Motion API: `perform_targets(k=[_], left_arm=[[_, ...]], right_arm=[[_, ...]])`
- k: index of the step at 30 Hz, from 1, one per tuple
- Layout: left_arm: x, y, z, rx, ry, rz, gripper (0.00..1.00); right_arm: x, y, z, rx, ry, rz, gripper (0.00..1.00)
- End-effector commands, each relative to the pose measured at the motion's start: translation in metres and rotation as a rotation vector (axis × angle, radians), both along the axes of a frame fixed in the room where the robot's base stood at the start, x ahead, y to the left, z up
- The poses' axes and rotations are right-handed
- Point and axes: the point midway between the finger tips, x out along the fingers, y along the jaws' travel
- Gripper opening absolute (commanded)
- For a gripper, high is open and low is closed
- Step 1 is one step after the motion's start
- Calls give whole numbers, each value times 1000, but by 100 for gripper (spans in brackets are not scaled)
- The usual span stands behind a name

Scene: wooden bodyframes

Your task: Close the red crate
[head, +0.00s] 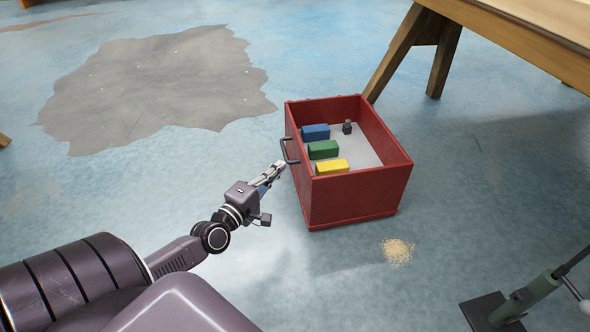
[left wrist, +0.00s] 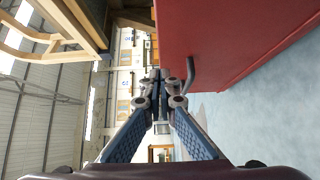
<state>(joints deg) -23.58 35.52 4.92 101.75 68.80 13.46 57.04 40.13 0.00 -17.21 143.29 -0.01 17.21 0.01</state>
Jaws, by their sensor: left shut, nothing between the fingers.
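The red crate (head: 352,200) stands on the floor with its top open. Inside it are a blue block (head: 316,131), a green block (head: 323,149), a yellow block (head: 332,166) and a small dark object (head: 347,127). A dark handle (head: 289,152) sticks out from its left side. My left gripper (head: 280,166) is shut and empty, beside the handle; whether they touch is unclear. In the left wrist view the shut fingertips (left wrist: 160,76) lie just left of the handle (left wrist: 190,76), with the red crate wall (left wrist: 225,40) beyond. My right gripper is not in view.
A wooden trestle table (head: 520,30) stands at the upper right, one leg behind the crate. A sawdust pile (head: 397,251) lies in front of the crate. A green and black stand (head: 520,305) is at the lower right. The floor left of the crate is clear, with a grey patch (head: 150,85).

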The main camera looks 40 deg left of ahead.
Motion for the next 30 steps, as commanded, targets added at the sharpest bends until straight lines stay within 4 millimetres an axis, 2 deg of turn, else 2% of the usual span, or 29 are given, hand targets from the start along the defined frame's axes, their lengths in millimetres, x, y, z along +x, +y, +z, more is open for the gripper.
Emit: perform_targets(k=[3, 12, 30], left_arm=[[20, -1, -1, -6, -3, 2, 0], [41, -21, 0, -3, 0, 3, 0], [45, -27, 0, -1, 2, 0, 0]], right_arm=[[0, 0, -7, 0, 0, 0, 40], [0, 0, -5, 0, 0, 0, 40], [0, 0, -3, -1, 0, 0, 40]])
